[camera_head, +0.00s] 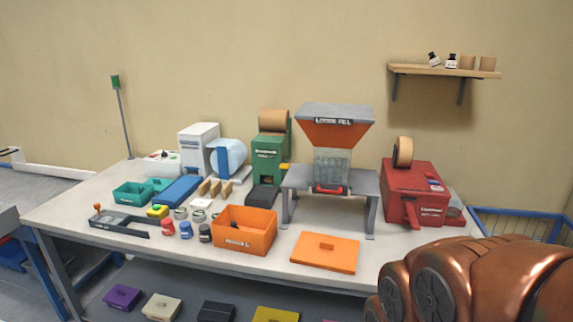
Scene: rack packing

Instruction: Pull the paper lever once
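A green machine (268,158) with a roll of brown paper (273,121) on top stands at the back middle of the table. A small yellow part (285,167), which looks like its lever, sticks out on its right side. A dark tray or block (262,195) sits in front of the machine's base. No paper strip can be made out there. Copper-coloured links of my arm fill the lower right corner. My gripper is not in view.
The orange loose fill hopper (336,133) on its grey stand is right of the green machine. A red machine (413,190) with a tape roll is further right. An open orange box (231,241) and an orange lid (325,255) lie in front. Little table surface is clear.

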